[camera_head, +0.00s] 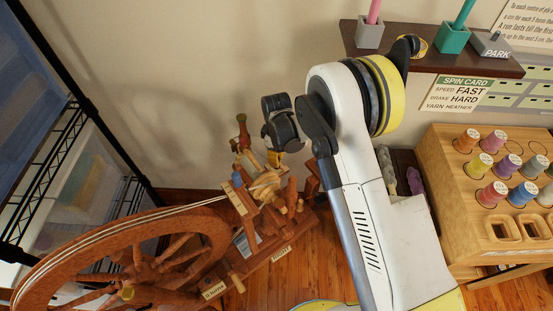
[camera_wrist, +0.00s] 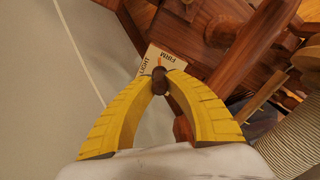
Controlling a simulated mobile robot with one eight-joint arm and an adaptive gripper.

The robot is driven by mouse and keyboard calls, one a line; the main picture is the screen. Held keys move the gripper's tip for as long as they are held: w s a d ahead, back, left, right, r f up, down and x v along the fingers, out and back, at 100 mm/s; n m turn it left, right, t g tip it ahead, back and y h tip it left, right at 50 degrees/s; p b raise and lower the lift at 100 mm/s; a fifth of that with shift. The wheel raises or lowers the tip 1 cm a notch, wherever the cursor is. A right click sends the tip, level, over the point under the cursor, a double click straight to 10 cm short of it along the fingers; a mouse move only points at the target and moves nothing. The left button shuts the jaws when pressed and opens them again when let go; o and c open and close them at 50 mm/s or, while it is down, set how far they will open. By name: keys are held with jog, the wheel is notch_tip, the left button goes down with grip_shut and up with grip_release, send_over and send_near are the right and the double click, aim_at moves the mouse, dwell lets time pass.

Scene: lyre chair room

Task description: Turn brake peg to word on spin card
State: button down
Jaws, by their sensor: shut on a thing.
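The spin card (camera_head: 463,93) hangs on the wall below the shelf and reads speed FAST, brake HARD, yarn HEATHER. The spinning wheel (camera_head: 130,262) stands at lower left, with its upright parts under my gripper (camera_head: 274,158). In the wrist view, my yellow fingers (camera_wrist: 161,74) are closed on a small dark brown peg (camera_wrist: 160,84), the brake peg. Behind it is a pale label plate (camera_wrist: 152,55) where LIGHT and FIRM can be read, with a small orange mark near FIRM. The rest of the plate is hidden by the fingers and peg. HARD is not visible on it.
A dark shelf (camera_head: 440,58) with pots juts from the wall at upper right. A wooden spool rack (camera_head: 450,160) with several thread cones stands at right. A black wire rack (camera_head: 75,125) stands at left. The wall behind my gripper is bare.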

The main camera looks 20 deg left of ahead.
jog(key=m, duration=0.5)
jog(key=shift+m, duration=0.4)
jog(key=m, duration=0.5)
dwell(0.4)
jog(key=c, duration=1.3)
grip_release()
jog(key=shift+c, duration=0.2)
notch_tip(320, 180, up, 12)
